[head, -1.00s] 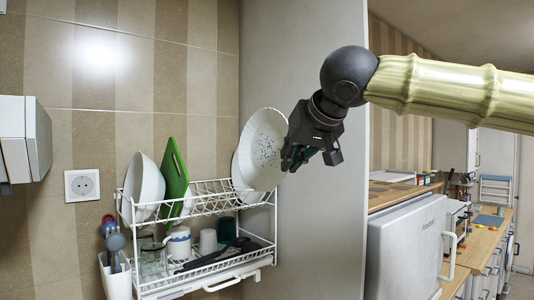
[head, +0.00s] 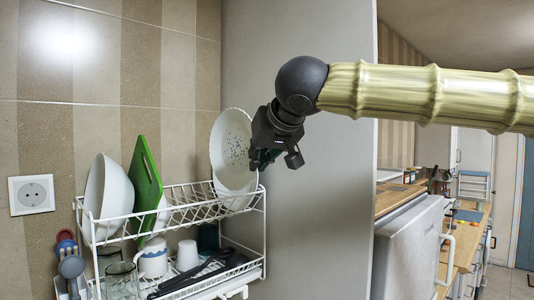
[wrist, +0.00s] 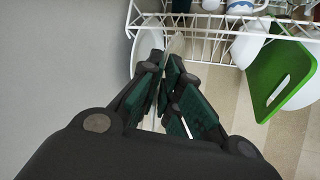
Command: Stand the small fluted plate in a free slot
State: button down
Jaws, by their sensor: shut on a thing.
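My gripper (head: 264,158) is shut on the right edge of a white plate with dark green speckles (head: 231,138). This plate is steeply upright above the right end of the white wire dish rack (head: 264,225). Another white plate (head: 233,188) shows partly below and behind it, at the rack's right end. I cannot tell whether the held plate touches the rack. In the wrist view my gripper (wrist: 167,78) points towards the rack (wrist: 205,30), and a white plate shows nearly edge-on (wrist: 177,44) just beyond the fingertips.
A white bowl (head: 108,195) and a green board (head: 145,180) stand at the rack's left, with open wire between them and the plates. Cups and a dark utensil (head: 190,280) lie on the lower tier. A grey panel (head: 320,200) rises close on the right.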

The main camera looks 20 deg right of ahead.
jog(key=p, duration=0.3)
send_near(220, 171)
jog(key=shift+w+d+f, duration=0.15)
jog(key=shift+w+d, duration=0.05)
jog(key=shift+d, duration=0.35)
jog(key=shift+w+d+f, duration=0.15)
jog(key=shift+w+d, duration=0.1)
jog(key=shift+d, duration=0.35)
jog(key=shift+w+a+p, duration=0.35)
jog(key=shift+w+p, duration=0.1)
jog(key=shift+w, duration=0.5)
jog(key=shift+w+a+p, duration=0.4)
jog(key=shift+w+p, duration=0.1)
jog(key=shift+w, duration=0.4)
jog(key=shift+w+a+p, duration=0.35)
jog(key=shift+w+p, duration=0.1)
jog(key=shift+w, duration=0.5)
jog(key=shift+w+f, duration=0.2)
jog(key=shift+a+f+b, duration=0.15)
jog(key=shift+f+b, duration=0.2)
jog(key=shift+b, duration=0.25)
jog(key=shift+s+f+b, duration=0.1)
jog(key=shift+f+b, duration=0.5)
jog(key=shift+b, duration=0.15)
jog(key=shift+f+b, duration=0.55)
jog(key=shift+b, duration=0.2)
notch_tip(220, 171, down, 6)
jog(key=b, duration=0.8)
